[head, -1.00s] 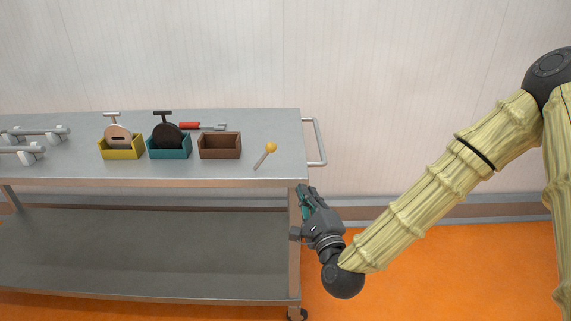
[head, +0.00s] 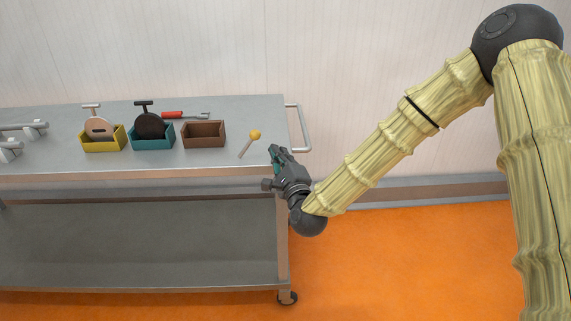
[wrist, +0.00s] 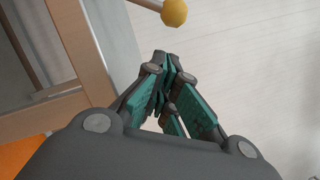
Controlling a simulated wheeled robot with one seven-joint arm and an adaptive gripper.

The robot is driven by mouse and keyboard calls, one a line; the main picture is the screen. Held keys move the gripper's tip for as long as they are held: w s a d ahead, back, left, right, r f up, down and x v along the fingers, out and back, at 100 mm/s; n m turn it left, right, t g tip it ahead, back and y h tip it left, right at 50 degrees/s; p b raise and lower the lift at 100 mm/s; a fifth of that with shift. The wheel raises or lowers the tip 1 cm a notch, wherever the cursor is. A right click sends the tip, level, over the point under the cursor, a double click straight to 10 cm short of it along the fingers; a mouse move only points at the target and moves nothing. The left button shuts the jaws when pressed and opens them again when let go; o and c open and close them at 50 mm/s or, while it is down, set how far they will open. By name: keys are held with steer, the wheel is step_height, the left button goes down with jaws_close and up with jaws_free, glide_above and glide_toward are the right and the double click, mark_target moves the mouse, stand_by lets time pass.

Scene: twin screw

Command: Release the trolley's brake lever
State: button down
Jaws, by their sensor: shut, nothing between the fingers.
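The trolley (head: 232,112) is a grey metal table with a lower shelf and a push handle (head: 303,130) at its right end. The brake lever (head: 249,145) is a thin rod with a yellow ball knob, tilted up to the right near the top's right front corner. In the wrist view the yellow knob (wrist: 174,12) shows at the top, beyond the fingertips. My gripper (head: 276,150) is at the trolley's right front corner, right of and slightly below the lever in the head view. Its fingers are shut and empty, apart from the knob.
On the trolley stand a yellow box (head: 103,145), a teal box (head: 153,143), each holding a round-bodied tool, and an empty brown box (head: 204,141). A red-handled tool (head: 185,115) lies behind. Orange floor (head: 400,260) is open at right.

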mark_target(248, 145)
steer(key=shift+w+a+r, duration=0.35)
steer(key=shift+a+r, duration=0.05)
steer(key=shift+a, duration=0.25)
steer(key=shift+w+a+r, duration=0.35)
steer(key=shift+a+r, duration=0.05)
steer(key=shift+a, duration=0.25)
steer(key=shift+r, duration=0.15)
steer(key=shift+a+r+n+p, duration=0.15)
steer(key=shift+r+n+p, duration=0.05)
steer(key=shift+n+p, duration=0.25)
